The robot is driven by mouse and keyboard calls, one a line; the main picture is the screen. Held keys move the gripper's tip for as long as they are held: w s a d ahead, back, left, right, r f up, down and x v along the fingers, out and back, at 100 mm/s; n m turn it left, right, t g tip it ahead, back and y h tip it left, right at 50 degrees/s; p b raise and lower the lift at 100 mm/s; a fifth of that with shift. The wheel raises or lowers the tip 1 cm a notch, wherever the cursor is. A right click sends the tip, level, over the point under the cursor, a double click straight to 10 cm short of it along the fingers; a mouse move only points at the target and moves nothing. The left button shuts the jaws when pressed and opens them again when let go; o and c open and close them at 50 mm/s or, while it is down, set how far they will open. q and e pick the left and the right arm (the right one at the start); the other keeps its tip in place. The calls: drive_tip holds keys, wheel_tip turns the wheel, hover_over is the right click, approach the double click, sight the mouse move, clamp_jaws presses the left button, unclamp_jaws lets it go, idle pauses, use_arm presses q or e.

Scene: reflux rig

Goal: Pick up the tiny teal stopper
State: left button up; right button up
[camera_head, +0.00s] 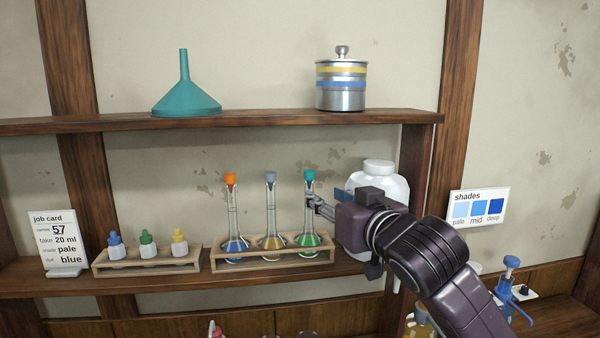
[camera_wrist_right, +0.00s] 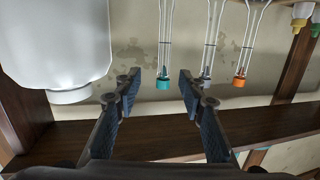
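The tiny teal stopper (camera_head: 310,175) sits in the mouth of the flask with green liquid (camera_head: 309,238), the rightmost of three in a wooden rack (camera_head: 275,261). My right gripper (camera_head: 316,203) reaches in from the right, its fingertips beside that flask's neck, just below the stopper in the picture. In the right wrist view, which is upside down, the teal stopper (camera_wrist_right: 163,84) shows between the spread fingers (camera_wrist_right: 160,88), with a gap on both sides. The right gripper is open and empty. My left gripper is not in view.
Neighbouring flasks carry an orange stopper (camera_head: 231,179) and a grey stopper (camera_head: 270,177). A white jar (camera_head: 385,175) stands right behind my right gripper. The upper shelf (camera_head: 270,119) holds a teal funnel (camera_head: 186,92) and a metal canister (camera_head: 341,83). Dropper bottles (camera_head: 148,245) stand left.

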sight(312, 173)
drive_tip(key=r, duration=0.2)
drive_tip(key=w+r, duration=0.1)
drive_tip(key=shift+a+y, duration=0.3)
drive_tip(key=shift+w+r+p, duration=0.1)
drive_tip(key=shift+r+p, duration=0.1)
drive_tip(key=shift+p, duration=0.1)
drive_tip(key=shift+t, duration=0.3)
drive_tip(key=p+x, duration=0.2)
drive_tip(key=x, duration=0.1)
drive_tip(key=p+x, duration=0.2)
drive_tip(key=x, duration=0.1)
drive_tip(key=shift+w+a, duration=0.2)
drive_tip(key=shift+a, duration=0.15)
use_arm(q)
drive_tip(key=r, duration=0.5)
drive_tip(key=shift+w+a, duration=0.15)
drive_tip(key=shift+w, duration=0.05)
use_arm(e)
drive_tip(key=shift+f, duration=0.1)
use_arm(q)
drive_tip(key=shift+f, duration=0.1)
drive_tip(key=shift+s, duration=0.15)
use_arm(e)
drive_tip(key=c, duration=0.8)
